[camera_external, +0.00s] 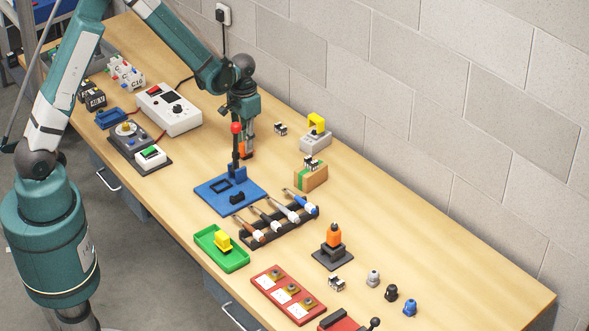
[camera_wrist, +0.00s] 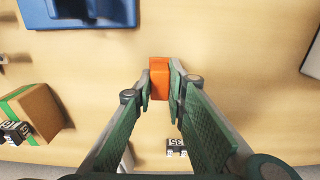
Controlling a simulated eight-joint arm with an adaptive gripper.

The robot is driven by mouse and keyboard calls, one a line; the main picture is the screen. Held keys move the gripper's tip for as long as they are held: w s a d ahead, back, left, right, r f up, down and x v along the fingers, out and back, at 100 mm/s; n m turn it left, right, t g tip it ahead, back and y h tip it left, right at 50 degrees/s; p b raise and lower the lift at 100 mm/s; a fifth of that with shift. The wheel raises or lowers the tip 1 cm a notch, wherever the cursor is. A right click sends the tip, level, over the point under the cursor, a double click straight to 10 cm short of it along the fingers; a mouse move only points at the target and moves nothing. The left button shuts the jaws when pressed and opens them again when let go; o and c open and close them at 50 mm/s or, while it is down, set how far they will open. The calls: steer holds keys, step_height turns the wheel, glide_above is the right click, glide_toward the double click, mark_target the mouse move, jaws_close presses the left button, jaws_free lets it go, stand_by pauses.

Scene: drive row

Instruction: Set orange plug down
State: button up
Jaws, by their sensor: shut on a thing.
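My gripper (camera_external: 247,152) is shut on an orange plug (camera_wrist: 159,79), which sits between the fingertips in the wrist view. In the external view the plug (camera_external: 242,149) shows partly, just behind the blue hand press (camera_external: 236,190) with its red knob. The table lies below the plug; I cannot tell whether they touch. Another orange piece (camera_external: 334,237) stands on a dark base at the lower middle of the external view.
A brown block with green tape (camera_external: 311,178) stands right of my gripper; it is at left in the wrist view (camera_wrist: 38,110). A white power unit (camera_external: 169,110) is to the left. A small dark part (camera_external: 281,129) and a yellow-topped grey block (camera_external: 316,136) lie behind.

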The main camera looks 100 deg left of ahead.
steer(key=shift+f, duration=0.15)
steer(key=o, duration=0.9)
steer(key=shift+c, duration=0.2)
step_height(320, 180, up, 12)
steer(key=shift+r, duration=0.25)
stand_by(0.6)
